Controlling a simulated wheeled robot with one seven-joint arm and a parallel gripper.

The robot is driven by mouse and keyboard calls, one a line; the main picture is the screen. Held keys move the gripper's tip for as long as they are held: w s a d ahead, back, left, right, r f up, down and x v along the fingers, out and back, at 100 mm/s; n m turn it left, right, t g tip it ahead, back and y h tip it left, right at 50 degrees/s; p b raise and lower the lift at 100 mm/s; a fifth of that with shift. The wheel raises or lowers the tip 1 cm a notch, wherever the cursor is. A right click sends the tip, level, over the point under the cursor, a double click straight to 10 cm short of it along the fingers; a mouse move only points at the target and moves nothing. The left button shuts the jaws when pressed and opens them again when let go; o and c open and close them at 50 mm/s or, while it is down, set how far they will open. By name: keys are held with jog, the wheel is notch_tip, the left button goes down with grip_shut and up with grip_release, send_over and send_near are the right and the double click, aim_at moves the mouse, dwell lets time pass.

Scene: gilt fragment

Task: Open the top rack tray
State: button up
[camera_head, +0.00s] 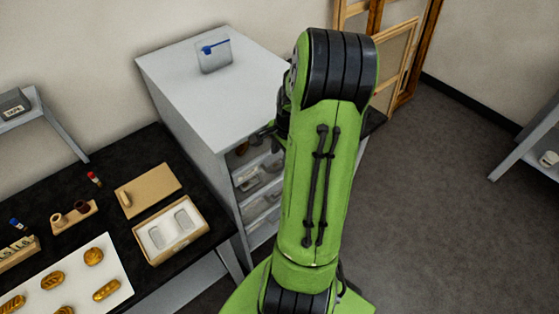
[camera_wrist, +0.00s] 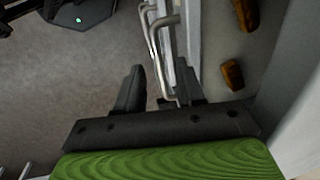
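The white rack cabinet (camera_head: 185,85) stands left of my arm in the head view, with several trays in its open front. The top rack tray (camera_head: 240,156) is partly hidden by my arm. In the wrist view, brown pieces (camera_wrist: 232,75) lie in a tray, and bent metal handles (camera_wrist: 154,38) stick out from the tray fronts. My gripper (camera_wrist: 160,92) is open, its dark fingers apart on either side of a handle's lower end. I cannot tell whether they touch it. In the head view my arm hides most of the gripper.
A black table (camera_head: 140,160) at left holds a cardboard box (camera_head: 170,229), a white sheet with gilded pieces (camera_head: 70,280) and small bottles. Wooden frames (camera_head: 392,60) lean behind my arm. The floor (camera_head: 450,190) at right is clear.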

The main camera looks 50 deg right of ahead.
aim_at(280, 166)
notch_tip(280, 166, down, 3)
jog(key=shift+f, duration=0.2)
jog(key=shift+w+f, duration=0.25)
jog(key=shift+f, duration=0.25)
grip_shut()
